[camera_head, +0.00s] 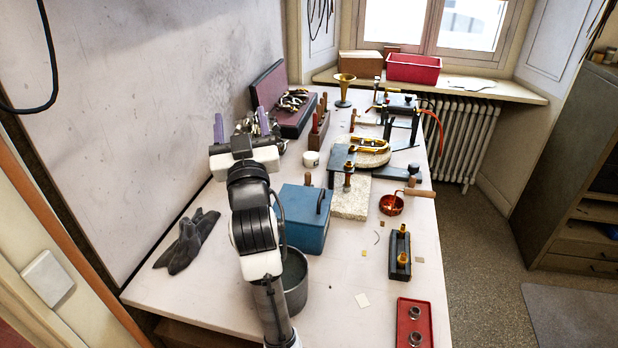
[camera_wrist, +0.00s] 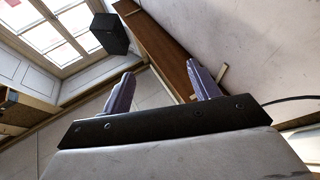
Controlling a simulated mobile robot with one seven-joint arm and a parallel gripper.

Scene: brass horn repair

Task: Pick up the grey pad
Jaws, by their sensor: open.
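My gripper (camera_head: 240,126) is raised over the left side of the workbench (camera_head: 335,270), in front of the pale wall. Its two purple fingers are wide apart with nothing between them, and they also show in the wrist view (camera_wrist: 161,88). I cannot tell for sure which thing is the grey pad. A speckled pale slab (camera_head: 350,204) lies mid-bench beside the blue box, partly covered by a clamp tool. My gripper is well apart from both. The wrist view shows no pad.
A blue metal box (camera_head: 304,222) and a grey pot (camera_head: 294,281) stand close to my arm. Dark gloves (camera_head: 187,243) lie at left. A red tray (camera_head: 402,322), a black stand (camera_head: 400,268) and a copper pan (camera_head: 391,205) line the right side.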

